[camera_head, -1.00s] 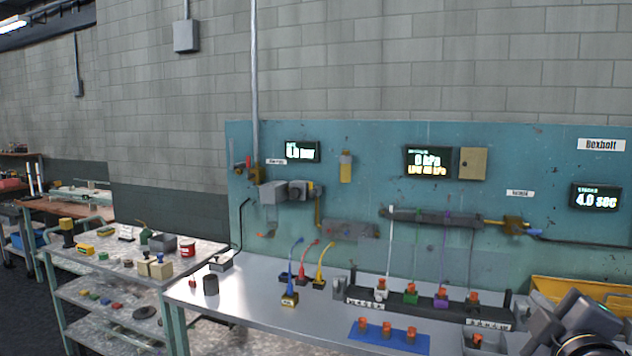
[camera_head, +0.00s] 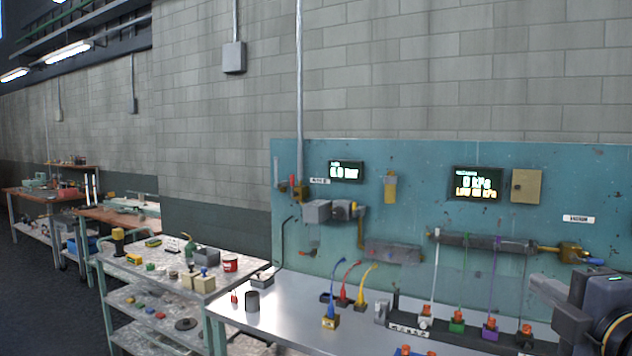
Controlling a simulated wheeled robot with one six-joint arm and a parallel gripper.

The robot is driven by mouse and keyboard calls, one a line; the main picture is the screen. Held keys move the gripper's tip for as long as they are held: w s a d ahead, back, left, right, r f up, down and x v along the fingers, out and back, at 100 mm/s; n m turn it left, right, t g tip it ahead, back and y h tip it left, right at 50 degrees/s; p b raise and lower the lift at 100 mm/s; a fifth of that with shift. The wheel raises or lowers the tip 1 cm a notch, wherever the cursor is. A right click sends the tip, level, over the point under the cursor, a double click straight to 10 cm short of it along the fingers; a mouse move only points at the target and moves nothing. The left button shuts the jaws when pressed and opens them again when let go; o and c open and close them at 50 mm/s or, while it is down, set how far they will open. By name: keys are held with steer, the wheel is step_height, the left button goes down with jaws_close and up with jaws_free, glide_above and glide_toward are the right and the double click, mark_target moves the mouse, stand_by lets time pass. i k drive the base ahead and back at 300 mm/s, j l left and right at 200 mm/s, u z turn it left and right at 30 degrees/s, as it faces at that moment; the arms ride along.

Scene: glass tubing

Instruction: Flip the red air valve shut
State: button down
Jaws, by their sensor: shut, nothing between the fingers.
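The red air valve (camera_head: 282,181) is at the far left end of the teal panel in the head view, a small red lever beside a brass fitting. It is too small to tell the lever's exact angle. My gripper (camera_head: 562,312) shows only in part at the lower right edge, in front of the bench. It is shut and empty, far to the right of the valve and not touching it. Its fingertips are not clear.
A grey bench (camera_head: 270,315) stands below the panel (camera_head: 400,280). It bears a small dark cylinder (camera_head: 252,301), blue, red and yellow leads, and a rack (camera_head: 405,328) with coloured stoppers. A crowded cart (camera_head: 165,267) stands to the left. Dark floor shows at far left.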

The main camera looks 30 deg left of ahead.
mark_target(294, 194)
steer(key=i+j, duration=0.25)
steer(key=j, duration=0.3)
steer(key=i+j, duration=0.25)
steer(key=j, duration=0.3)
steer(key=i+j, duration=0.3)
steer(key=j, duration=0.25)
steer(key=i+j, duration=0.25)
steer(key=j, duration=0.3)
steer(key=i+j, duration=0.25)
steer(key=j, duration=0.3)
steer(key=i+j, duration=0.25)
steer(key=j, duration=0.3)
steer(key=i+j, duration=0.25)
steer(key=j, duration=0.3)
steer(key=i+j, duration=0.3)
steer(key=j, duration=0.25)
